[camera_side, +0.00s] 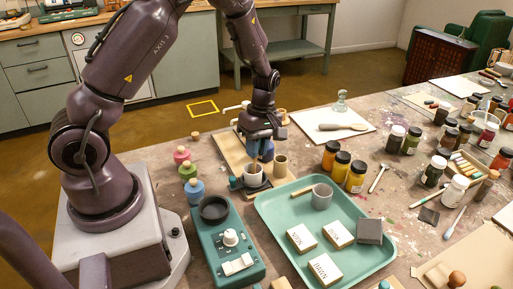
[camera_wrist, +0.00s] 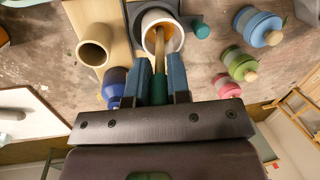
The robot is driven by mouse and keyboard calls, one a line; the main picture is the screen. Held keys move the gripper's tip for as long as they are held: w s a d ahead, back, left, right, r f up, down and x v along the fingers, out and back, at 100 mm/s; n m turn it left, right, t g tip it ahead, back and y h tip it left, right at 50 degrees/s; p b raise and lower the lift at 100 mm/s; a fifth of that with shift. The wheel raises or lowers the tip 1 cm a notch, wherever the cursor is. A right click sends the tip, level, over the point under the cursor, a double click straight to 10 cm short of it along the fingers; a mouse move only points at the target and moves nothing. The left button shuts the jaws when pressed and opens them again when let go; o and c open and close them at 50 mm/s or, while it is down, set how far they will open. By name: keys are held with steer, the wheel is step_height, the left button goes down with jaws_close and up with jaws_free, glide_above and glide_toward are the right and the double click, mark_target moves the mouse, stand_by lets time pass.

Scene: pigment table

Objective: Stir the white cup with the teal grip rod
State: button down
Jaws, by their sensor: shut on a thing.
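The white cup (camera_wrist: 149,20) stands upright on a dark square base (camera_wrist: 190,8) and holds orange contents. It also shows in the side view (camera_side: 252,180) below my gripper. My gripper (camera_wrist: 160,75) is shut on the teal grip (camera_wrist: 159,90) of the rod, directly above the cup. The rod's wooden shaft (camera_wrist: 160,42) reaches down inside the cup's rim; it also shows in the side view (camera_side: 255,166). The shaft's lower end is hidden in the contents, so I cannot tell whether it touches the bottom.
A tan cup (camera_side: 280,166) stands close beside the white cup. A blue item (camera_wrist: 115,82) is close to my fingers. Several knobbed jars (camera_side: 194,190) stand at left. A green tray (camera_side: 272,224) holds a grey cup (camera_side: 322,196) and boxes. A hotplate-like device (camera_side: 228,245) is in front.

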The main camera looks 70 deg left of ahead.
steer(key=shift+w+a+r, duration=0.1)
steer(key=shift+w+r, duration=0.05)
steer(key=shift+r, duration=0.65)
steer(key=shift+w+a+r, duration=0.1)
steer(key=shift+w+r, duration=0.05)
steer(key=shift+r, duration=0.7)
steer(key=shift+w+a+r, duration=0.1)
steer(key=shift+w+r, duration=0.05)
steer(key=shift+r, duration=0.8)
steer(key=shift+r, duration=2.5)
